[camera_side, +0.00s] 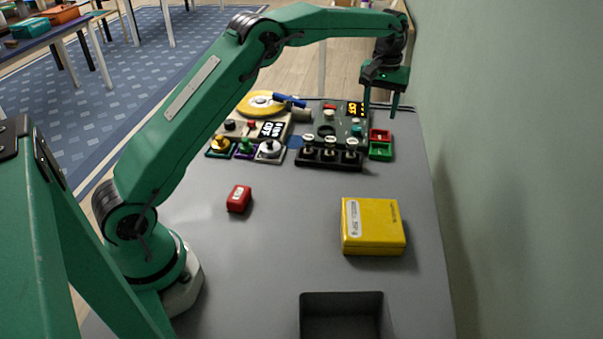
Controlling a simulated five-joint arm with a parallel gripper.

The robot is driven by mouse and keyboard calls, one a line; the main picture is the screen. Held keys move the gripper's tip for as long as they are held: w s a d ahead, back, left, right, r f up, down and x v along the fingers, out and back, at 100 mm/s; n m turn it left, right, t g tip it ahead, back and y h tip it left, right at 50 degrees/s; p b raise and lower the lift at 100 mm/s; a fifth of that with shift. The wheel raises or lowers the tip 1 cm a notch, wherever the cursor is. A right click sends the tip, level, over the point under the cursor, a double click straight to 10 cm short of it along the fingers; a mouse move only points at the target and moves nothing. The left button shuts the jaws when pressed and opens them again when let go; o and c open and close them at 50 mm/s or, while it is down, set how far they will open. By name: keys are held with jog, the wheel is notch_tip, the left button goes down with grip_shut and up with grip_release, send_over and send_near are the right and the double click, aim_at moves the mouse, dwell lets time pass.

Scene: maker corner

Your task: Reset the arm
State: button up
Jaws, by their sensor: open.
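My green arm is raised from its base at the left and reaches over the grey table (270,240) to the far right. My gripper (381,108) points down with its fingers apart. It holds nothing that I can see. It hangs near a dark control panel with a lit display (356,109) and small red (380,135) and green (380,151) trays. I cannot tell its exact height above them.
A red block (239,198) and a yellow box (372,227) lie on the table. A dark open bin (342,318) is at the front. Several knobs and a yellow disc (261,103) stand at the back. A green wall (510,150) rises at the right.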

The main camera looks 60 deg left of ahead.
jog(key=s+d+r+m+t, duration=0.1)
jog(key=s+r+m+t, duration=0.1)
jog(key=s+r, duration=0.6)
jog(key=s+d+r+m+t, duration=0.1)
jog(key=s+r, duration=0.5)
jog(key=s, duration=0.5)
jog(key=s+f+m+t, duration=0.1)
jog(key=s+f, duration=0.2)
jog(key=s, duration=0.6)
jog(key=s+d+f+m+t, duration=0.1)
jog(key=s+f+m, duration=0.1)
jog(key=s, duration=0.8)
jog(key=shift+s+f+t, duration=0.3)
jog(key=shift+f, duration=0.15)
jog(key=shift+o, duration=0.3)
jog(key=shift+w, duration=0.1)
